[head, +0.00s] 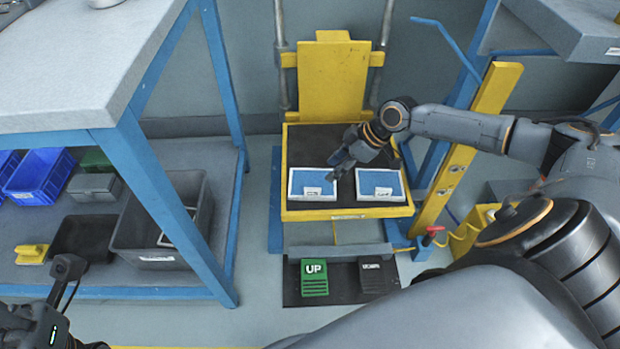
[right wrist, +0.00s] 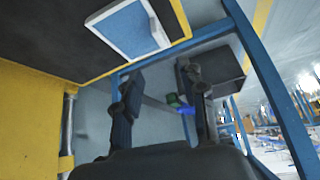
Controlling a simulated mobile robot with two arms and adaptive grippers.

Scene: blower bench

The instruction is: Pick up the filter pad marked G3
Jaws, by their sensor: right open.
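Two blue filter pads in white frames lie side by side on the yellow-edged lift platform (head: 346,214): a left pad (head: 305,183) and a right pad (head: 373,180). Each has a white label near its front edge, too small to read, so I cannot tell which is G3. My right gripper (head: 336,166) is over the platform, by the left pad's back right corner. In the right wrist view, my right gripper (right wrist: 160,88) is open and empty, with one pad (right wrist: 125,28) beyond its fingers. My left gripper (head: 68,290) is at the bottom left, partly cut off.
A blue-legged bench (head: 75,60) stands at left, with blue bins (head: 38,176) and a grey crate (head: 160,262) on its lower shelf. A green UP pedal (head: 314,278) and a dark pedal (head: 377,277) lie before the platform. A yellow post (head: 460,160) stands right.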

